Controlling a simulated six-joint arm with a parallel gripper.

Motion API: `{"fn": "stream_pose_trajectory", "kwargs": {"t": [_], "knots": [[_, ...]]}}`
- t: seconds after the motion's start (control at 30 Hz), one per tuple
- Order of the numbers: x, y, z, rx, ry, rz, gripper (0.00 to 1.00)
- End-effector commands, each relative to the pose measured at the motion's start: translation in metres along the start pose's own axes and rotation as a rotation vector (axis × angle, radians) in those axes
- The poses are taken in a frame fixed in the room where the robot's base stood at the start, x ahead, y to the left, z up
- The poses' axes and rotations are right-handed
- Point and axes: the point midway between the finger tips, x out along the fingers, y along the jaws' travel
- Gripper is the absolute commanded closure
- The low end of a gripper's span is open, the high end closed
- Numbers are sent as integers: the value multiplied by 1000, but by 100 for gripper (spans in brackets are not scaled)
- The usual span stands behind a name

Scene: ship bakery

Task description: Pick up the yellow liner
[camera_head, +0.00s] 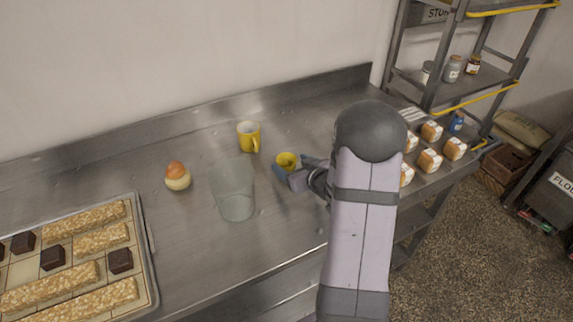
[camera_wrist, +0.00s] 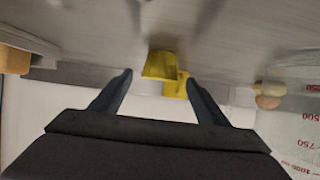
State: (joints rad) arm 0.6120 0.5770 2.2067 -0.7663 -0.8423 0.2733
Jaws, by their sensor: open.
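The yellow liner (camera_head: 287,160) is a small yellow cup shape on the steel counter, right of the glass beaker. My gripper (camera_head: 293,168) is low over the counter at the liner, with its blue-grey fingers apart. In the wrist view the liner (camera_wrist: 160,65) shows between and beyond the open fingertips (camera_wrist: 159,78). I cannot tell whether the fingers touch it. The liner's lower part is partly hidden by the fingers in the head view.
A yellow mug (camera_head: 248,137) stands behind the liner. A clear beaker (camera_head: 235,190) and an egg in a cup (camera_head: 177,176) stand to the left. A tray (camera_head: 149,260) of bars and dark squares lies at far left. Several bread pieces (camera_head: 429,160) are at right.

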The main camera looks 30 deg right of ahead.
Motion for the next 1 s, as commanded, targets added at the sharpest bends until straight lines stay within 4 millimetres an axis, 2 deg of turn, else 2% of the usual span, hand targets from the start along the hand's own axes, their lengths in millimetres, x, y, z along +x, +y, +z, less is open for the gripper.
{"fn": "stream_pose_trajectory", "kwargs": {"t": [0.33,0.67,0.7,0.8,1.0], "knots": [[36,0,-2,0,0,-1,32],[43,0,-1,0,0,0,32],[42,0,-1,0,0,0,34],[42,0,-1,0,0,0,58],[42,0,-1,0,0,0,60]]}}
